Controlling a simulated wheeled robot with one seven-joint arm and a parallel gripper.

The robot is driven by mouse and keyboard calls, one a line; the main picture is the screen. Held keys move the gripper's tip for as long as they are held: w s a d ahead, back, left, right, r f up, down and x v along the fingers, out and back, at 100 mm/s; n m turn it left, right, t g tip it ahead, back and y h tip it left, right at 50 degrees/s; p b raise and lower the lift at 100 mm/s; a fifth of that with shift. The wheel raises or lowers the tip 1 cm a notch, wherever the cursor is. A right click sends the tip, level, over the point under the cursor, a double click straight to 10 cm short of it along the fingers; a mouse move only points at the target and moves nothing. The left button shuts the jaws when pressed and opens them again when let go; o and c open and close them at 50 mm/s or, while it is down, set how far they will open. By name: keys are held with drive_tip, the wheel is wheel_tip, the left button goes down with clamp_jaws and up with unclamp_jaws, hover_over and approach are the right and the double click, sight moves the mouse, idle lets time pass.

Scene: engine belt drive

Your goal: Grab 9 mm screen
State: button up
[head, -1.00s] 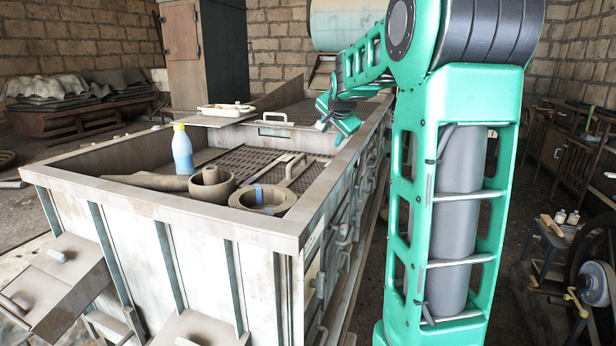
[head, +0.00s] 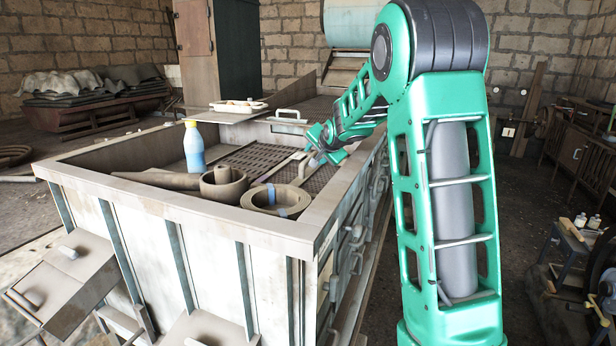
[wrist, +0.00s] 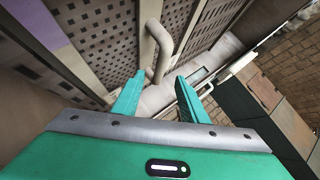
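Perforated screens lie in the open top of the big metal box. One dark screen (head: 252,156) lies left of centre in the head view. In the wrist view a panel with small square holes (wrist: 100,40) is at left and another holed panel (wrist: 205,14) is at upper right. I cannot tell which is the 9 mm one. A bent pipe handle (wrist: 160,42) rises between these panels, ahead of my fingers. My gripper (wrist: 158,97) is open and empty, its two green fingers apart. It also shows over the box in the head view (head: 312,158), too small for detail.
The box rim (head: 190,215) surrounds the screens. A blue bottle (head: 194,148), a round cup-like part (head: 223,184) and a tape-bound coil (head: 275,200) stand in its near part. A white tray (head: 238,107) sits on the back ledge.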

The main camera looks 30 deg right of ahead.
hover_over(311, 172)
drive_tip(key=shift+s+f, duration=0.15)
drive_tip(key=shift+f, duration=1.55)
clamp_jaws()
drive_tip(key=shift+s, duration=0.1)
drive_tip(key=shift+r, duration=0.1)
